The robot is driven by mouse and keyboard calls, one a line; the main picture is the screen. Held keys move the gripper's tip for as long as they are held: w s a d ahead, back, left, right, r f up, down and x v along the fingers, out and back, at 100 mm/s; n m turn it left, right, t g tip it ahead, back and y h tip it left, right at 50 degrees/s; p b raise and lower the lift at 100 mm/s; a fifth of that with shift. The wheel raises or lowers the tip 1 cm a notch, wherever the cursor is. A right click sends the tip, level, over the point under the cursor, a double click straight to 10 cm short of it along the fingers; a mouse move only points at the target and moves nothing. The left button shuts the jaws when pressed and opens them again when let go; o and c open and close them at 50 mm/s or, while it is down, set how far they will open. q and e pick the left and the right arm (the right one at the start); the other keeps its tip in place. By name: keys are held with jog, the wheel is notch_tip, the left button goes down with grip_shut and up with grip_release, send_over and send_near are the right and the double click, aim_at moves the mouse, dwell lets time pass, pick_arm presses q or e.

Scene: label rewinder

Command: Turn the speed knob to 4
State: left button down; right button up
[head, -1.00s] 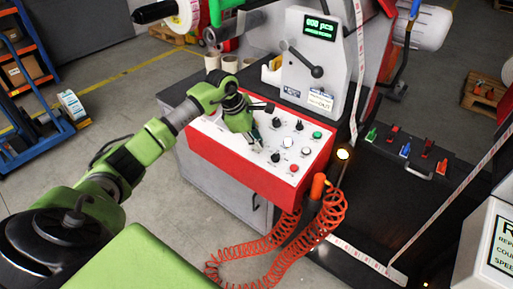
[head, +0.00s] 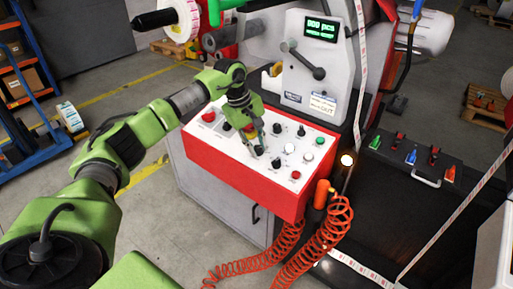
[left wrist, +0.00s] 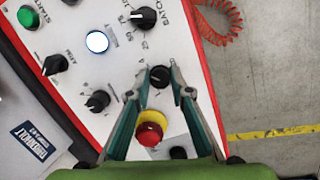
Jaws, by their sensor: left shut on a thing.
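The control panel (head: 235,160) has a white sloped top with several knobs and buttons and a red front. My left gripper (head: 257,149) reaches down onto it from the left. In the left wrist view, my left gripper (left wrist: 159,76) has its fingertips on either side of a small black knob (left wrist: 160,77) with a dial scale, and is shut on it. The knob's label and its number setting are not readable. In the head view the gripper mostly hides this knob. My right gripper is not in view.
Beside the held knob are a red button on a yellow ring (left wrist: 150,130), a black knob marked BATCH (left wrist: 143,17) and another black knob (left wrist: 97,101). An orange coiled hose (head: 300,250) hangs at the panel's front right. A display (head: 321,27) stands behind.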

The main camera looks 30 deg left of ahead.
pick_arm(q)
jog(key=shift+m, duration=1.1)
jog(key=shift+g, duration=0.3)
jog(key=c, duration=1.8)
grip_release()
jog(key=shift+r, duration=0.15)
jog(key=v, duration=1.1)
jog(key=shift+s+d+r, duration=0.1)
jog(key=shift+r, duration=0.25)
jog(key=shift+f, duration=0.1)
